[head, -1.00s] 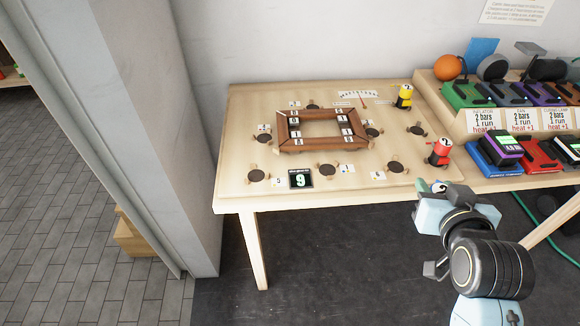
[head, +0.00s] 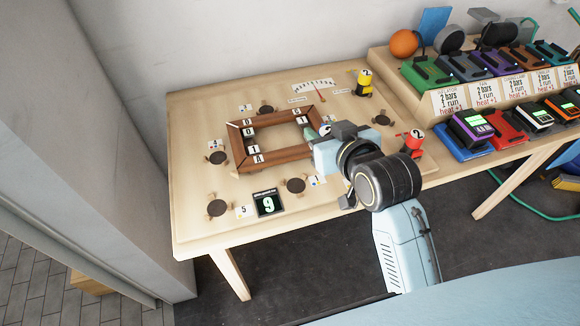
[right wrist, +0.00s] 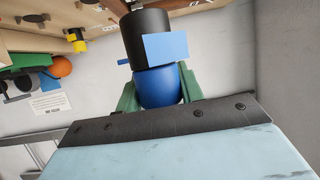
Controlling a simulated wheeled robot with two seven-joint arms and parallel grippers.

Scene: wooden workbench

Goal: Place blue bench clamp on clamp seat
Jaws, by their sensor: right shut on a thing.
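My right gripper (head: 322,131) is over the bench at the right side of the wooden frame (head: 240,150). In the right wrist view its green fingers are shut on the blue bench clamp (right wrist: 158,88), which has a blue rounded body, a black cylinder and a pale blue flat label. In the head view the gripper mostly hides the clamp. Several dark round seats lie around the frame, including a near seat (head: 296,185), a left seat (head: 216,158) and a right seat (head: 381,120). I cannot tell the height above the bench. My left gripper is out of view.
A yellow clamp (head: 363,85) stands at the back right and a red clamp (head: 414,141) at the right edge. A display (head: 267,204) reads 9 near the front. A dial (head: 315,86) lies at the back. A rack with coloured devices (head: 500,62) stands on the right.

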